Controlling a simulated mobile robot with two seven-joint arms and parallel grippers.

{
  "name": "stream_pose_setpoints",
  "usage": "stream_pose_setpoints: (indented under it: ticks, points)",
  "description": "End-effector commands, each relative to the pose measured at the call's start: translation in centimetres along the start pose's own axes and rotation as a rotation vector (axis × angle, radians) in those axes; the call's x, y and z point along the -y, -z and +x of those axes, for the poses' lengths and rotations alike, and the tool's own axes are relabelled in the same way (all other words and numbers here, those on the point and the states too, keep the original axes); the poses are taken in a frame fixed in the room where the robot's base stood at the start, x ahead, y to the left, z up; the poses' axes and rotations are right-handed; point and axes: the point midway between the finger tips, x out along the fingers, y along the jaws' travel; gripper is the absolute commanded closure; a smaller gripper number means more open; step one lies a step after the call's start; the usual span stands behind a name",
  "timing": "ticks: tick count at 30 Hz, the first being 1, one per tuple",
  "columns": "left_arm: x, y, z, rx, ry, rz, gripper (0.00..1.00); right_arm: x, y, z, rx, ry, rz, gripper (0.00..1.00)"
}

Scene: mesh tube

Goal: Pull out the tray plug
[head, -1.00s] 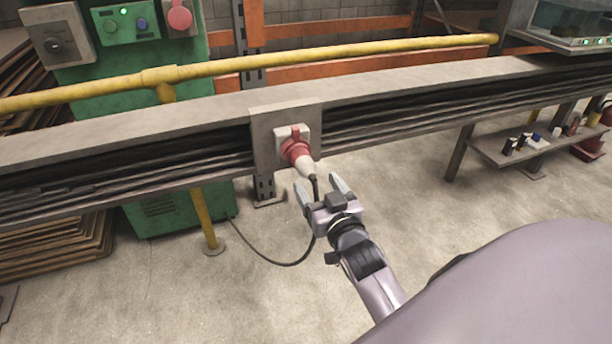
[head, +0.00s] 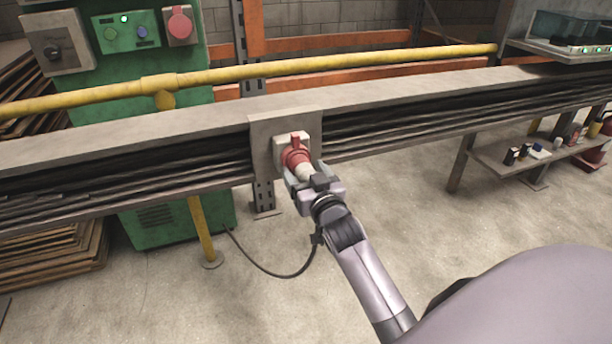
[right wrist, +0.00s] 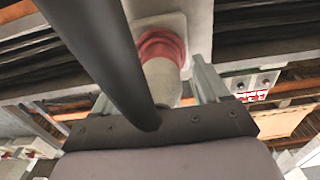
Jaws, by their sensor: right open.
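The tray plug (head: 304,171) has a pale body and sits in a red socket (head: 295,152) on a grey plate (head: 263,128) on the cable tray's side. My right gripper (head: 304,177) is open, with its fingers on either side of the plug's pale body. In the right wrist view the plug (right wrist: 161,82) lies between the two fingers of the right gripper (right wrist: 160,88). A gap shows between the plug and the right-hand finger; contact on the left is hidden by the black cable (right wrist: 110,55). My left gripper is not in view.
The grey cable tray (head: 420,95) runs across the view, with a yellow pipe (head: 330,65) above and behind it. The black cable (head: 268,272) hangs below the tray towards a green cabinet (head: 150,240). A shelf with small items (head: 500,165) stands at right. The floor in front is clear.

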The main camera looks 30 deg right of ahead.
Motion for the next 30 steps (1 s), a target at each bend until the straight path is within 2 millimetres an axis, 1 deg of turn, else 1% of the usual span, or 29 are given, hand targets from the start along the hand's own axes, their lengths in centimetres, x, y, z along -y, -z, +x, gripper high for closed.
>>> stream_pose_setpoints:
  ticks: [3,7,23,30]
  points:
    - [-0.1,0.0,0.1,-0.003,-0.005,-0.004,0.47,0.0,0.0,0.9,0.000,-0.001,-0.001,0.26]
    - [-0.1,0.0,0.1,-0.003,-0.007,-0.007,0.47,-0.1,0.0,1.4,0.000,-0.002,-0.002,0.26]
    - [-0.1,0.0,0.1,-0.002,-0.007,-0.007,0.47,-0.4,0.0,1.6,0.002,-0.007,-0.005,0.26]
    - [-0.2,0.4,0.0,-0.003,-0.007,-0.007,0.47,-0.5,0.1,1.6,0.002,-0.008,-0.005,0.26]
